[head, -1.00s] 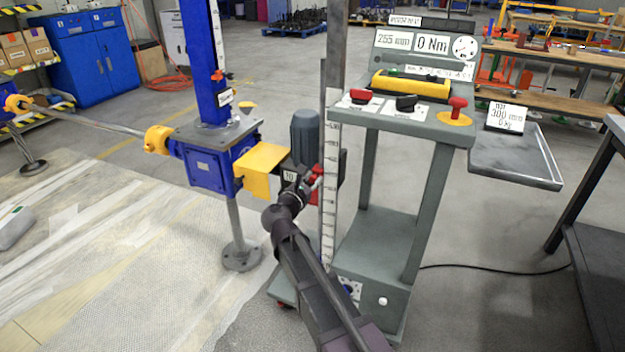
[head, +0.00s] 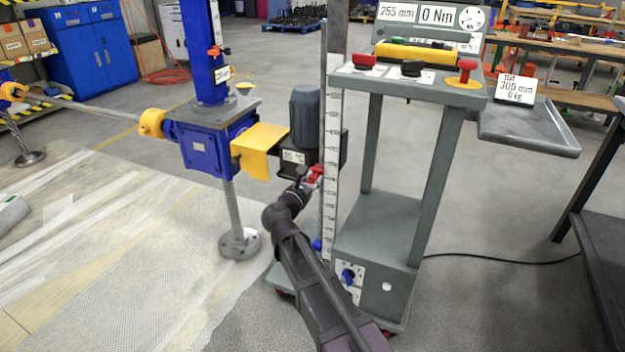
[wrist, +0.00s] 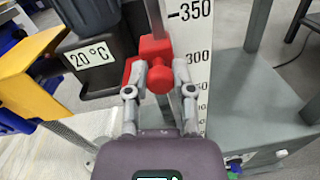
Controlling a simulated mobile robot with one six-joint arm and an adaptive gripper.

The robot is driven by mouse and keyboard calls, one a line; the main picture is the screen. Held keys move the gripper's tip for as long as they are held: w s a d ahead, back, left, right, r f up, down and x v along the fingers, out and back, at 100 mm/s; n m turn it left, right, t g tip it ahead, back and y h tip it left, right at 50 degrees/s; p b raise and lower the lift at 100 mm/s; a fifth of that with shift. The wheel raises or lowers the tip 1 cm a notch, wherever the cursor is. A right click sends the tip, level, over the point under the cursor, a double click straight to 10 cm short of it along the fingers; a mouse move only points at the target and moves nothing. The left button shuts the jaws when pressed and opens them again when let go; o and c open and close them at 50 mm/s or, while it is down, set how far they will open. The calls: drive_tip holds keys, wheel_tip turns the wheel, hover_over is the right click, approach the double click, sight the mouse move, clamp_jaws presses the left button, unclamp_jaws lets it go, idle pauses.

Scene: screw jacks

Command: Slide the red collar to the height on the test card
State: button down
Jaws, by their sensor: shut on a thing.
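The red collar (wrist: 155,48) sits beside the white scale (wrist: 193,60), in front of the slim grey rod. My gripper (wrist: 158,82) is shut on its red knob, one finger on each side. In the wrist view the collar is roughly level with the 300 mark, below 350; the exact reading is unclear at this angle. In the head view the collar (head: 315,174) is small and partly hidden by my gripper (head: 308,184). The test card (head: 515,90) reads 300 mm and 0 kg.
The blue screw jack (head: 208,140) and yellow guard (head: 262,145) stand left of my arm, with a grey motor (head: 304,115) close to the scale. The grey cart (head: 385,225) stands right; its display (head: 396,13) reads 255 mm. Plastic sheeting covers the left floor.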

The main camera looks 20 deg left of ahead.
drive_tip(key=shift+w, duration=0.1)
drive_tip(key=shift+c, duration=2.2)
unclamp_jaws()
drive_tip(key=s+a, duration=0.1)
drive_tip(key=s, duration=1.1)
drive_tip(key=shift+a, duration=0.4)
drive_tip(key=shift+w+d, duration=0.1)
